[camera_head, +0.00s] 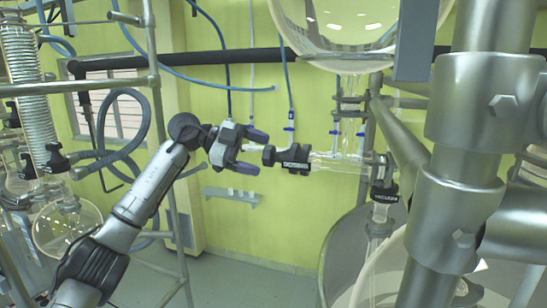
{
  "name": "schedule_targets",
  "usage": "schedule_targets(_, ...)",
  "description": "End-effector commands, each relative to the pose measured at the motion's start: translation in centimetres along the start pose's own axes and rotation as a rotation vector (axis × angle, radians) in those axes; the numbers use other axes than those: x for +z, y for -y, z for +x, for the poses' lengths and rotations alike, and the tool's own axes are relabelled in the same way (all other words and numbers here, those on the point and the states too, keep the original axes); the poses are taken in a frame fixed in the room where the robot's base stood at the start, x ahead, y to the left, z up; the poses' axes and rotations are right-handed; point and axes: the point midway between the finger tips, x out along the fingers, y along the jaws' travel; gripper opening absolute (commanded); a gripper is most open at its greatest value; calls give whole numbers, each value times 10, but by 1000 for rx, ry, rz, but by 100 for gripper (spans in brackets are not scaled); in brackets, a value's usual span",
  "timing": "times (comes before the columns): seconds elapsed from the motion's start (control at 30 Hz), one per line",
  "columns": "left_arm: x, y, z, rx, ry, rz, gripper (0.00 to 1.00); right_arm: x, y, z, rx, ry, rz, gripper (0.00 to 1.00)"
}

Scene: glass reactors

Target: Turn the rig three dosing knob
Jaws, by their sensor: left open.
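The dosing knob (297,159) is a black knob with white lettering, reading like "DOSING", on a horizontal glass tube (340,164). A smaller black end piece (269,156) sits on its left. My left gripper (252,151) comes in from the left, open. Its two dark fingertips point right, one above and one below the line of the knob, just left of the black end piece. I cannot tell whether they touch it. My right gripper is not in view.
A second black knob marked "VACUUM" (384,194) hangs at the right of the tube. A large glass vessel (335,25) is above. Thick metal pipes (470,130) fill the right side. Glass coils (22,70) and a round flask (67,228) stand left. Blue hoses hang behind.

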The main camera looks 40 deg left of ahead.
Motion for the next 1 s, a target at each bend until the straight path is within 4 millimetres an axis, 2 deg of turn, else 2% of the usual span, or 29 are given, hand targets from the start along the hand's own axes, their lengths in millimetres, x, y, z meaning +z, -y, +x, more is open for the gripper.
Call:
schedule_targets(0.1,-1,0,18,2,-1,0,78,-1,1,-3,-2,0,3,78)
schedule_targets(0.3,0,0,37,1,-1,0,78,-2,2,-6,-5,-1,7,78)
schedule_targets(0.5,0,0,44,0,-1,1,78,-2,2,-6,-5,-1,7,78)
schedule_targets(0.77,0,0,45,0,-1,1,78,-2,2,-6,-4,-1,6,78)
schedule_targets(1.0,0,0,44,0,-1,1,57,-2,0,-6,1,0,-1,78)
